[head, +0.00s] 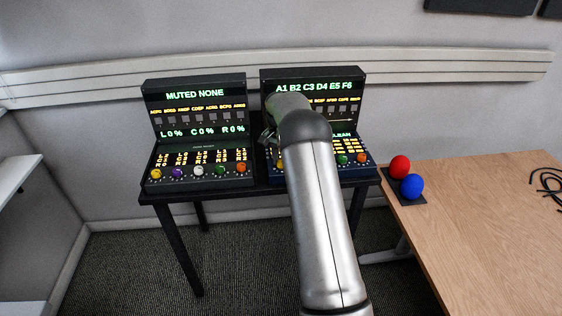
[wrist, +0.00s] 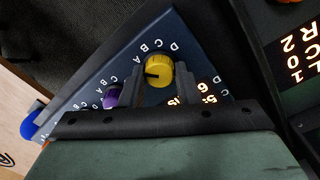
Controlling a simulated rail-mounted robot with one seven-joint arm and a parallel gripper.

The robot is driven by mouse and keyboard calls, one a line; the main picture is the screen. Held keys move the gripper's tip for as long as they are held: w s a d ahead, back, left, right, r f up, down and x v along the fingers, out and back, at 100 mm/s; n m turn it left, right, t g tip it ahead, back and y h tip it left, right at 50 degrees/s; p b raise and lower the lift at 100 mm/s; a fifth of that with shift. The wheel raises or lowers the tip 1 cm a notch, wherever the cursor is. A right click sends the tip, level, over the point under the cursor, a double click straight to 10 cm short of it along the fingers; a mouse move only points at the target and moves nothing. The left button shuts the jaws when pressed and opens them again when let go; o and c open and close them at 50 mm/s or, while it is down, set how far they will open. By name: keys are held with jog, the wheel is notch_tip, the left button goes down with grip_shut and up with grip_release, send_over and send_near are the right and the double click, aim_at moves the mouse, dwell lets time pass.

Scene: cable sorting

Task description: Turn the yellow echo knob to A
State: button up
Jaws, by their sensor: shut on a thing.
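The yellow knob (wrist: 158,70) is in the wrist view, at the end of the blue panel's row. Its dark pointer line points left in the picture, on the side of the letter A; I cannot tell if it lines up exactly. My gripper (wrist: 160,85) has one finger on each side of this knob and is shut on it. In the head view my arm hides most of the right console (head: 312,80), and the fingertips are not clear there. I cannot read an echo label.
A purple knob (wrist: 112,96) sits beside the yellow one. The left console (head: 193,135) stands close by with its own knob row. On the wooden table (head: 480,215) at right are a red ball (head: 399,167) and a blue ball (head: 412,187), with black cables (head: 549,183) farther right.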

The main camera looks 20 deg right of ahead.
jog(key=shift+m, duration=0.6)
jog(key=shift+r+m, duration=0.1)
jog(key=shift+m, duration=0.2)
jog(key=o, duration=1)
jog(key=r, duration=1.7)
jog(key=shift+w+a+r+b, duration=0.15)
jog(key=shift+w+a+b, duration=0.15)
jog(key=shift+w, duration=0.1)
